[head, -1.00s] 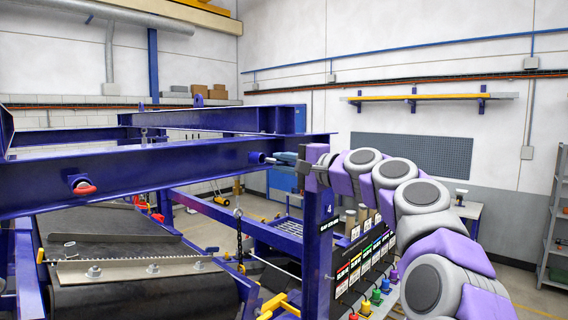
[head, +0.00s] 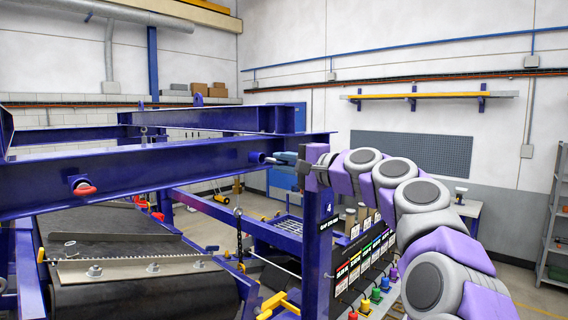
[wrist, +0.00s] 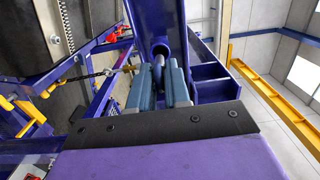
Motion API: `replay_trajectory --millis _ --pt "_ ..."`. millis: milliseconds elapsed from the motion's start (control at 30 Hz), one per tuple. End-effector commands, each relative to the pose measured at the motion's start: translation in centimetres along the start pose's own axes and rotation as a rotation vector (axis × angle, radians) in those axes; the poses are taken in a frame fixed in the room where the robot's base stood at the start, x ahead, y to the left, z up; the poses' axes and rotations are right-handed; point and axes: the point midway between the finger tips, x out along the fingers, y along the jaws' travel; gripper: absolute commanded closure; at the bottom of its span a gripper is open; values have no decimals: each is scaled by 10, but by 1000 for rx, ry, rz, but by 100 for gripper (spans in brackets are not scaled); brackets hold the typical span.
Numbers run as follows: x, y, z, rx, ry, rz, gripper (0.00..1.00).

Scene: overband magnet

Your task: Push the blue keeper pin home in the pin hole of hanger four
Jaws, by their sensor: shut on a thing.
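My gripper (head: 287,158) is at the right end of the near blue beam (head: 160,172). In the wrist view its two grey-blue fingers (wrist: 158,86) are shut on the blue keeper pin (wrist: 158,70), which shows as a narrow strip between them. The pin points at the round blue boss (wrist: 160,46) just beyond the fingertips. In the head view this boss (head: 257,158) sits on the beam, with a short thin piece between it and my gripper. The hole is hidden, so I cannot tell how deep the pin sits. A blue post (head: 318,240) marked 4 stands below my gripper.
A red-handled pin (head: 84,189) sits in the beam at the left. The black belt (head: 140,290) lies below the frame. A panel with coloured knobs (head: 365,265) stands below my arm. A chain (head: 239,235) hangs left of the post.

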Motion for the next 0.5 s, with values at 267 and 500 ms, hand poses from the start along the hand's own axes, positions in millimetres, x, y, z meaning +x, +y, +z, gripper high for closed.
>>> replay_trajectory --millis 267,500 --pt "4 -1 0 0 0 0 100" --pt "9 0 -1 1 0 0 100"
